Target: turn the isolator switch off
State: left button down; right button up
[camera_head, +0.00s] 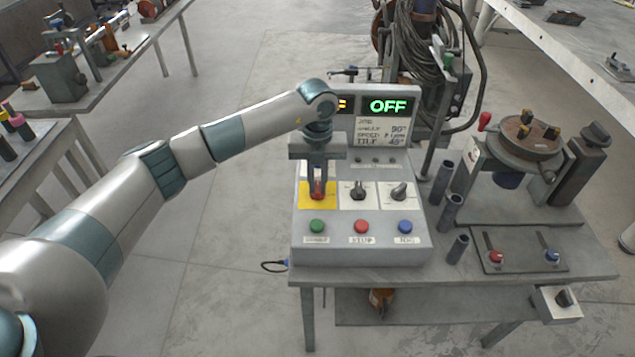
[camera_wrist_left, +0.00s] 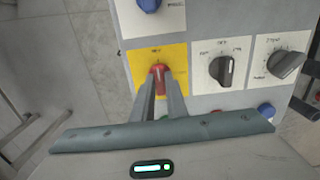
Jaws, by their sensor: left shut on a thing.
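The isolator switch (camera_head: 317,188) is a red knob on a yellow plate, at the left of the switch row on the grey control box (camera_head: 425,232). It also shows in the left wrist view (camera_wrist_left: 158,70), between my fingertips. My left gripper (camera_head: 317,194) reaches down from above and is shut on the red knob. In the left wrist view the gripper (camera_wrist_left: 159,90) covers the lower part of the knob. The display (camera_head: 388,106) at the top of the box reads OFF in green. My right gripper is not in view.
Two black knobs (camera_head: 358,191) (camera_head: 398,192) sit right of the isolator. Green (camera_head: 317,226), red (camera_head: 361,227) and blue (camera_head: 405,227) buttons lie below. The positioner with its round table (camera_head: 527,141) and grey tubes (camera_head: 441,185) stand to the right.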

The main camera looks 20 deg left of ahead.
aim_at(318, 186)
pick_arm(q)
jog(key=shift+w+r, duration=0.1)
jog(key=c, duration=1.8)
grip_release()
jog(key=shift+o, duration=0.2)
